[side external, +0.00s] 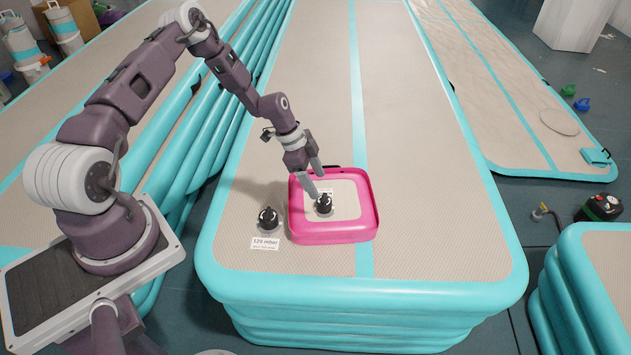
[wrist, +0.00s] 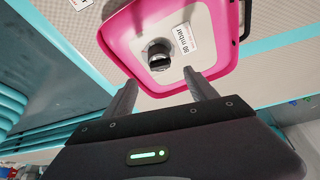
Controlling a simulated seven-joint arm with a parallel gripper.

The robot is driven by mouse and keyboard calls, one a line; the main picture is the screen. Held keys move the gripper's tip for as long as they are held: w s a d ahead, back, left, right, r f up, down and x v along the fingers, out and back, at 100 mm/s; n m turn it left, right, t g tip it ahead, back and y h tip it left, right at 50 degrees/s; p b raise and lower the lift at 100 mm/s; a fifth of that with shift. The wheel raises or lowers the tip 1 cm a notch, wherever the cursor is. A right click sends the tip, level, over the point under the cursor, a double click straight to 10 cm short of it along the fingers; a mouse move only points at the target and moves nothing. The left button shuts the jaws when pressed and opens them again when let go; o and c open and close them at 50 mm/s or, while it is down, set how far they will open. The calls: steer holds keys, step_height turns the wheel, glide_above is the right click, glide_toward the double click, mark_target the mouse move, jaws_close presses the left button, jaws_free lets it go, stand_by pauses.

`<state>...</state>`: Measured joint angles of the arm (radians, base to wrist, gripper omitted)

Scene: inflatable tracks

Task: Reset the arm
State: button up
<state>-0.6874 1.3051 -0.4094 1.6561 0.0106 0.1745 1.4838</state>
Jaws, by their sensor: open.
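My gripper (side external: 315,181) is open above the pink inflatable tray (side external: 370,212) in the side view. In the wrist view, its two fingers (wrist: 157,92) stand apart with nothing between them. A black valve-like piece (side external: 324,204) sits inside the pink tray, just below the fingertips. The wrist view shows that dark piece (wrist: 158,55) beyond the fingers, apart from them, with a white label (wrist: 181,40) beside it. The pink tray also fills the top of the wrist view (wrist: 125,38).
A second black piece (side external: 268,218) stands left of the tray, with a white label (side external: 265,243) in front. Both rest on a beige track with turquoise edges (side external: 420,150). Its far part is clear. Other tracks lie either side. A black and red device (side external: 601,207) stands at right.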

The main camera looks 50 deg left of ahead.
steer(key=s+d+r+n+y, duration=0.1)
steer(key=s+d+r, duration=0.15)
steer(key=r, duration=0.75)
steer(key=s+d+r+n+y, duration=0.1)
steer(key=s+r, duration=0.2)
steer(key=r, duration=0.7)
steer(key=s+d+r+n+y, duration=0.1)
steer(key=s+d+r, duration=0.15)
steer(key=r, duration=0.75)
steer(key=s+d+r+n+t, duration=0.1)
steer(key=s+r+n, duration=0.1)
steer(key=s, duration=0.5)
steer(key=s+d+r+n+t, duration=0.1)
steer(key=s+d+r+n, duration=0.1)
steer(key=s, duration=0.6)
steer(key=s+d+r+n, duration=0.1)
steer(key=s+r+n, duration=0.2)
steer(key=s+r, duration=0.2)
steer(key=s, duration=0.2)
steer(key=shift+s+d+t+y, duration=0.3)
steer(key=shift+s+t, duration=0.05)
steer(key=shift+t, duration=0.05)
